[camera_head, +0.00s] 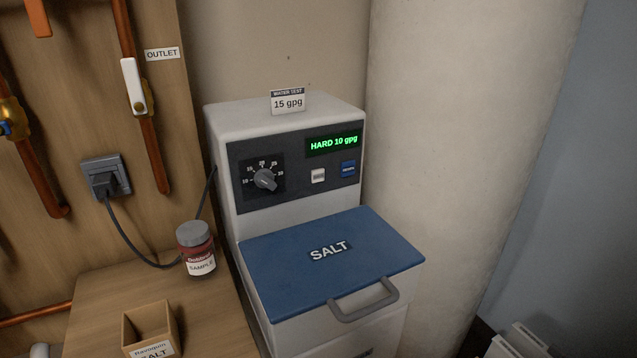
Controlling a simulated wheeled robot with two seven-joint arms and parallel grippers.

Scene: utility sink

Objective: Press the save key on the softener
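The softener (225,125) is a pale cabinet with a dark control panel (290,195) on its upper front. The panel's display (334,144) reads "HARD 10 gpg" in green. Below it are a small white key (318,176) and a blue key (348,168); their labels are too small to read, so I cannot tell which is save. A grey dial knob (264,180) with a number scale sits at the panel's left. My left gripper is not clearly in view.
The blue salt lid (300,267) with a grey handle (363,300) juts out below the panel. A "15 gpg" water test card (288,103) stands on top.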

